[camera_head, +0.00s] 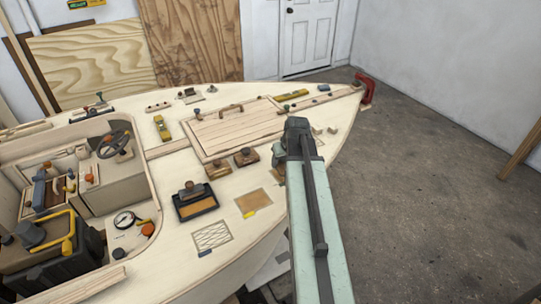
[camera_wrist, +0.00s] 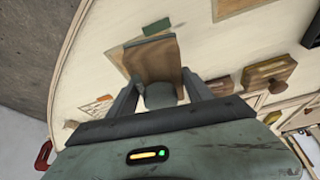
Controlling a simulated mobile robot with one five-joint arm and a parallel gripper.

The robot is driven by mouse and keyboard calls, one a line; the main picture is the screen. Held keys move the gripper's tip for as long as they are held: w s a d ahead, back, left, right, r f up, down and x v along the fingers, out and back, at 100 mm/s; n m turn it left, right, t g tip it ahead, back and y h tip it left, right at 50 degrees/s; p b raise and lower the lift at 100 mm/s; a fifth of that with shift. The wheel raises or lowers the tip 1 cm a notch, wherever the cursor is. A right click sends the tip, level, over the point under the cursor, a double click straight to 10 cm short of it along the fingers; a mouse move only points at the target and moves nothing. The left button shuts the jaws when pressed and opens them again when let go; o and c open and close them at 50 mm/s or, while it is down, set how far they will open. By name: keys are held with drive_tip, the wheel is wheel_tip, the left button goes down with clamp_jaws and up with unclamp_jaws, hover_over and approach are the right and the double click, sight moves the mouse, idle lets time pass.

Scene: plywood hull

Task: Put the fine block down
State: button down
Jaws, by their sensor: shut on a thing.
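My gripper (camera_head: 297,128) hangs over the deck toward the pointed end of the hull. In the wrist view my gripper (camera_wrist: 165,92) is shut on a wooden block (camera_wrist: 152,58) with a rounded grey knob between the fingers; I take it to be the fine block. No gap below the block can be judged. My gripper and arm hide it in the head view. Two other knobbed wooden blocks stand left of my gripper, a left one (camera_head: 217,168) and a right one (camera_head: 246,157). A black tray (camera_head: 197,209) holds another knobbed block.
A brown rectangular patch (camera_head: 253,201) and a hatched outline (camera_head: 212,236) mark the deck near the tray. A slatted hatch (camera_head: 235,128) lies beyond the blocks. A red clamp (camera_head: 366,88) grips the hull's tip. A small dark green piece (camera_wrist: 157,27) shows beside the held block.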

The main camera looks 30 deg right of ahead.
drive_tip(key=a, duration=0.1)
drive_tip(key=w+a+n, duration=0.1)
drive_tip(key=a+n, duration=0.1)
drive_tip(key=shift+w+a+f+y, duration=0.15)
drive_tip(key=shift+w+a+y, duration=0.15)
drive_tip(key=shift+w, duration=0.1)
drive_tip(key=b, duration=0.2)
hover_over(270, 151)
drive_tip(key=s, duration=0.1)
drive_tip(key=shift+f, duration=0.7)
drive_tip(key=f+b, duration=0.1)
drive_tip(key=f, duration=0.1)
drive_tip(key=f+b, duration=0.2)
drive_tip(key=shift+w+d, duration=0.1)
drive_tip(key=shift+w, duration=0.1)
drive_tip(key=shift+r, duration=0.2)
drive_tip(key=shift+f, duration=0.1)
drive_tip(key=shift+s+f+b, duration=0.15)
drive_tip(key=shift+b, duration=0.3)
drive_tip(key=shift+c, duration=2.2)
unclamp_jaws()
drive_tip(key=shift+s, duration=0.1)
